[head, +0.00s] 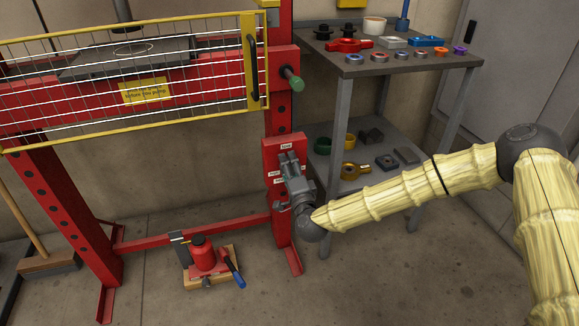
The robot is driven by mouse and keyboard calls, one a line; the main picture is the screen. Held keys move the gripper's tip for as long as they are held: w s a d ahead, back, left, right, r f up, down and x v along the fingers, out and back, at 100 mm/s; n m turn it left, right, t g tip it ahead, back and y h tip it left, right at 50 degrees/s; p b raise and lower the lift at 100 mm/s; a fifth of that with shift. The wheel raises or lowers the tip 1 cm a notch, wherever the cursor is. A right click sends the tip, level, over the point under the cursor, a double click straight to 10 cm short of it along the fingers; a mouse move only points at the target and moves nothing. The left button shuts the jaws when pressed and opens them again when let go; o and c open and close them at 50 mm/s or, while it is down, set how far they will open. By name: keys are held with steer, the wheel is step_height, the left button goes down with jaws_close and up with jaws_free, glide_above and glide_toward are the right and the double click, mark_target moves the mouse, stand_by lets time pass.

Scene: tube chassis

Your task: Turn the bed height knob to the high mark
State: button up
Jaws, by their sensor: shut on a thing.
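A red panel (269,152) is mounted on the right upright of the red press frame. Small white labels sit on it, one at the top (286,146) and one at the left (274,173); their text is too small to read surely. My gripper (288,159) is at the front of this panel, shut on the bed height knob. The grey fingers and wrist cover the knob, so its pointer and angle cannot be seen.
A green-handled pin (291,80) sticks out above the panel. A yellow-framed mesh guard (130,85) is at left. A red bottle jack (202,256) stands on the floor below. A two-level bench (405,65) with several parts stands behind my arm.

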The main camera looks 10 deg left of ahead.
steer(key=shift+m, duration=0.7)
steer(key=o, duration=1)
steer(key=v, duration=1.2)
